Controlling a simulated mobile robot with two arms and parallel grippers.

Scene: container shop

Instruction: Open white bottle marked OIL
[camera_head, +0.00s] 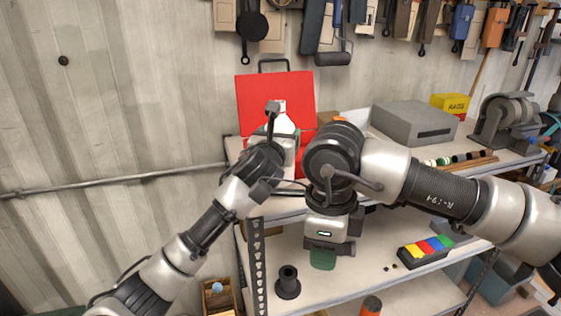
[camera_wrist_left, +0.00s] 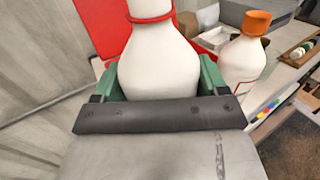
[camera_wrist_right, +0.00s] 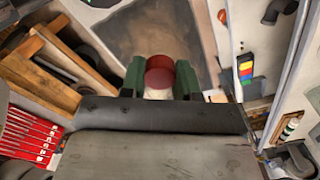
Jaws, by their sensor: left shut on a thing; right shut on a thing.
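A white bottle (camera_head: 283,124) stands upright on the upper shelf, in front of the red case. Its shoulder and neck, with a red ring, show in the left wrist view (camera_wrist_left: 158,58). No OIL marking is readable. My left gripper (camera_wrist_left: 155,92) is shut around the bottle's body with its green fingers. My right gripper (camera_head: 322,259) points down in front of the shelf, apart from the bottle. In the right wrist view its green fingers are shut on a small round red piece (camera_wrist_right: 160,73), white underneath, which looks like a cap. The bottle's mouth is unclear.
A second white bottle with an orange cap (camera_wrist_left: 246,52) stands close by on the right. An open red case (camera_head: 262,90) is behind. A grey box (camera_head: 414,122) and a bench grinder (camera_head: 505,118) stand farther right. The lower shelf holds a black flanged part (camera_head: 288,284) and coloured blocks (camera_head: 425,249).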

